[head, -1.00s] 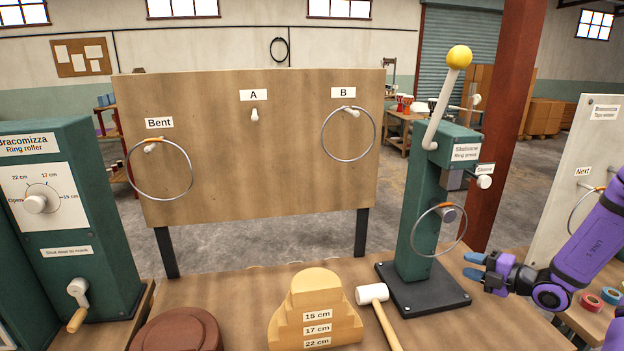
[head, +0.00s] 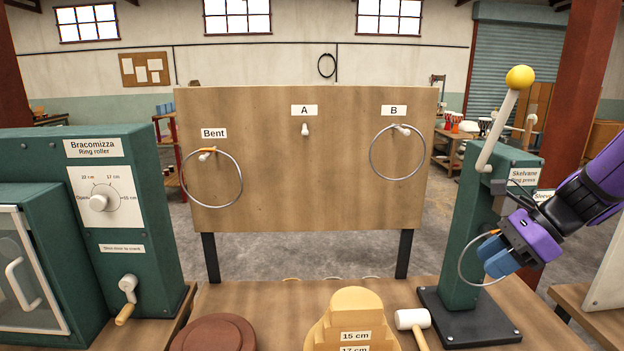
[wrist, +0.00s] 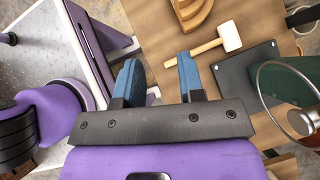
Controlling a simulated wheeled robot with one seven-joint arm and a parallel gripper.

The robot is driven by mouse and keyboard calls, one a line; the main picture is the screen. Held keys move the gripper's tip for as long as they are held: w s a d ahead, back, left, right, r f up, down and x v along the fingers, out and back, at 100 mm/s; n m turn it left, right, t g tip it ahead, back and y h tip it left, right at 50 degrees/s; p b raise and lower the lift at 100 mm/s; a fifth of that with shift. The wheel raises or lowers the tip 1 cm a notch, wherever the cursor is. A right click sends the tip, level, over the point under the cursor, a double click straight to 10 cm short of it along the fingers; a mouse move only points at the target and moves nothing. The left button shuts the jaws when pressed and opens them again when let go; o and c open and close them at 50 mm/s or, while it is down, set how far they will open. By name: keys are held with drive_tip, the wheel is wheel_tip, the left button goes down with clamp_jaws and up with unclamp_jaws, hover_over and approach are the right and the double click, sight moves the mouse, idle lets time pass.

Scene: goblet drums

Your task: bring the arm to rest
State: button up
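My gripper (head: 497,258) is at the right in the head view, in front of the green ring press (head: 465,225). Its blue fingertips overlap part of a metal ring (head: 460,262) on the press. In the wrist view, my gripper (wrist: 158,75) has its two blue fingers apart with nothing between them. The ring (wrist: 260,82) shows there to the right, apart from the fingers. My purple arm reaches in from the right edge of the head view.
A mallet (head: 413,322) and a stepped wooden block (head: 352,312) are on the bench near the press. The board (head: 300,190) holds one ring (head: 241,190) at Bent and another (head: 371,160) at B; peg A is bare. The ring roller (head: 130,225) stands left.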

drive_tip(key=s+a+r+n+t+h, duration=0.1)
drive_tip(key=s+r+n+h, duration=0.3)
drive_tip(key=s+r+n, duration=0.2)
drive_tip(key=s+r+n+t+h, duration=0.2)
drive_tip(key=s+r+n+h, duration=0.2)
drive_tip(key=s+n, duration=0.6)
wheel_tip(320, 180, up, 3)
drive_tip(key=n, duration=0.5)
drive_tip(key=shift+a+f, duration=0.15)
drive_tip(key=shift+a, duration=0.25)
drive_tip(key=shift+s, duration=0.1)
idle(0.7)
